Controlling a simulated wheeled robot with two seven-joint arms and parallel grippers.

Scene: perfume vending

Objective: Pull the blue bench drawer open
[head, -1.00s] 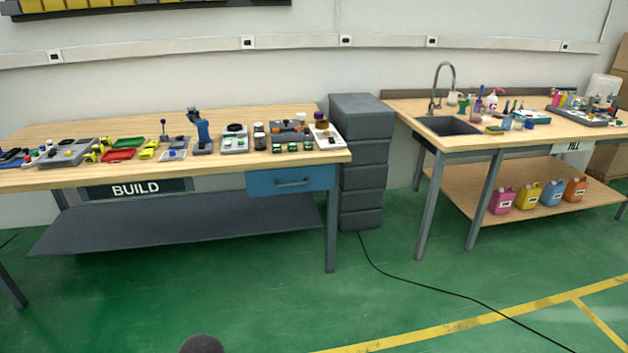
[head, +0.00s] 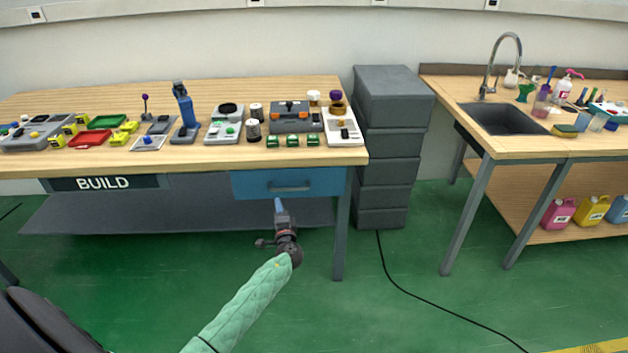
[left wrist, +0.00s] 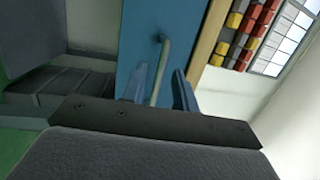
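The blue bench drawer (head: 250,185) is under the right end of the BUILD bench and looks closed. Its grey bar handle (head: 290,188) runs across the front. My left gripper (head: 279,205) is just in front of and below the handle, with its blue fingertips pointing at the drawer. In the left wrist view the two blue fingers (left wrist: 161,88) are apart. The grey handle (left wrist: 161,65) shows between them against the blue drawer front (left wrist: 135,45). I cannot tell whether the fingers touch it. My right gripper is not in view.
The wooden bench top (head: 50,98) above holds several small parts and tools. A bench leg (head: 342,235) stands right of the drawer, beside a stack of dark grey drawers (head: 385,140). A black cable (head: 400,285) lies on the green floor. A sink bench (head: 520,145) is at right.

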